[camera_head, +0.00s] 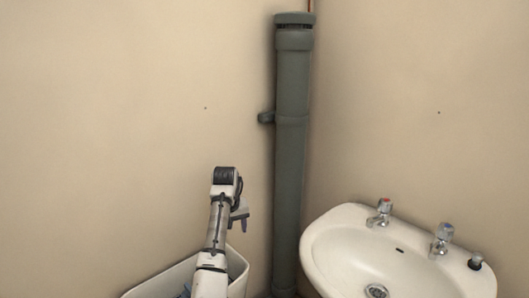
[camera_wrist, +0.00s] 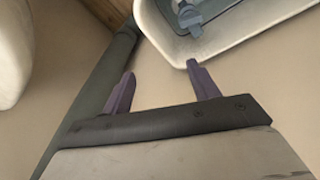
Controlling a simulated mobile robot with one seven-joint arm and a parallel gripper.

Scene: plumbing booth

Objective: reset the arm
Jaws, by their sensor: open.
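My gripper (camera_wrist: 162,86) shows in the wrist view with its two dark purple fingers spread apart and nothing between them. In the head view my gripper (camera_head: 244,222) is partly hidden behind my own wrist, with the fingers pointing down. It is raised above a white open container (camera_head: 243,268), left of the grey pipe. The wrist view shows the rim of this container (camera_wrist: 160,38) beyond the fingertips, apart from them as far as I can tell.
A thick grey vertical pipe (camera_head: 291,160) stands in the wall corner, close right of my arm. A white washbasin (camera_head: 335,258) with two taps is at the lower right. A grey-blue item (camera_wrist: 189,17) lies in the container. The wall above my arm is bare.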

